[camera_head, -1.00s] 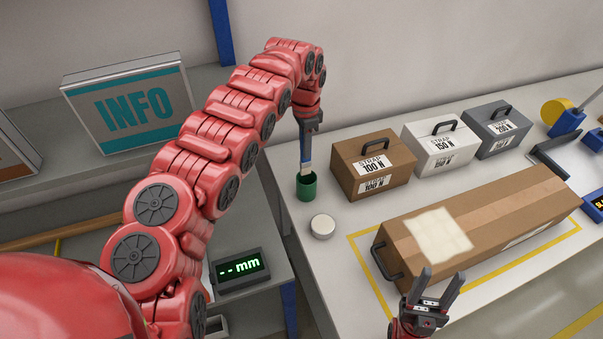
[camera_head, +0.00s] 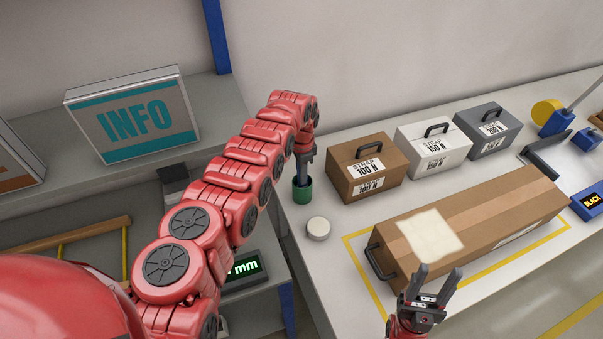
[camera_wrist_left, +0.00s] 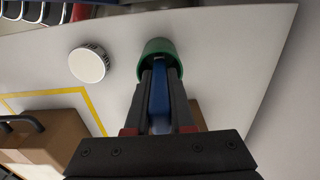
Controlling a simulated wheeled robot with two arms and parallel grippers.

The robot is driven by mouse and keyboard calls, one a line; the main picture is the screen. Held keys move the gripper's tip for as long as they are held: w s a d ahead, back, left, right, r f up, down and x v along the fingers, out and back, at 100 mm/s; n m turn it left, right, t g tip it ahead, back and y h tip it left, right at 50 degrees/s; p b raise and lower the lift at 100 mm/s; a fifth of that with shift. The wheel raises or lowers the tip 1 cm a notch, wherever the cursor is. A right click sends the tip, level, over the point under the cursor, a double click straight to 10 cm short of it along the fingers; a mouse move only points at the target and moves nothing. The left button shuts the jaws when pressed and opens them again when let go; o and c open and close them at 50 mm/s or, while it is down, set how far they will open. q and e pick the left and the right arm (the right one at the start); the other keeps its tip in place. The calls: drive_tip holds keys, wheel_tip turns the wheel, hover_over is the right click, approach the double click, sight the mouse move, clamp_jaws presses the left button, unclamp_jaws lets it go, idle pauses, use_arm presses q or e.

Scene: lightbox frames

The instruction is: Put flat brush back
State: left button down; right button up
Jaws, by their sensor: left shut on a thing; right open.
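The flat brush (camera_wrist_left: 158,100) has a blue handle, and my left gripper (camera_head: 304,160) is shut on it. The brush points down into the green cup (camera_head: 302,190), with its lower end hidden inside. In the left wrist view the green cup (camera_wrist_left: 158,47) is just beyond the fingertips of my left gripper (camera_wrist_left: 158,85). Whether the brush touches the cup bottom cannot be seen. My right gripper (camera_head: 431,287) is open and empty at the front of the table, beside the long brown box.
A round white-topped lid (camera_head: 318,228) lies in front of the cup. A brown case (camera_head: 362,168), a white case (camera_head: 434,150) and a grey case (camera_head: 492,130) stand to its right. The long cardboard box (camera_head: 490,215) fills the yellow-marked area.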

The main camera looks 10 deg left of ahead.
use_arm(q)
drive_tip(key=shift+f, duration=0.25)
drive_tip(key=c, duration=0.8)
unclamp_jaws()
drive_tip(key=shift+r, duration=0.15)
drive_tip(key=shift+o, duration=0.2)
drive_tip(key=shift+r, duration=0.4)
wheel_tip(320, 180, up, 10)
drive_tip(key=b, duration=0.2)
drive_tip(key=shift+b, duration=0.3)
drive_tip(key=shift+r, duration=0.75)
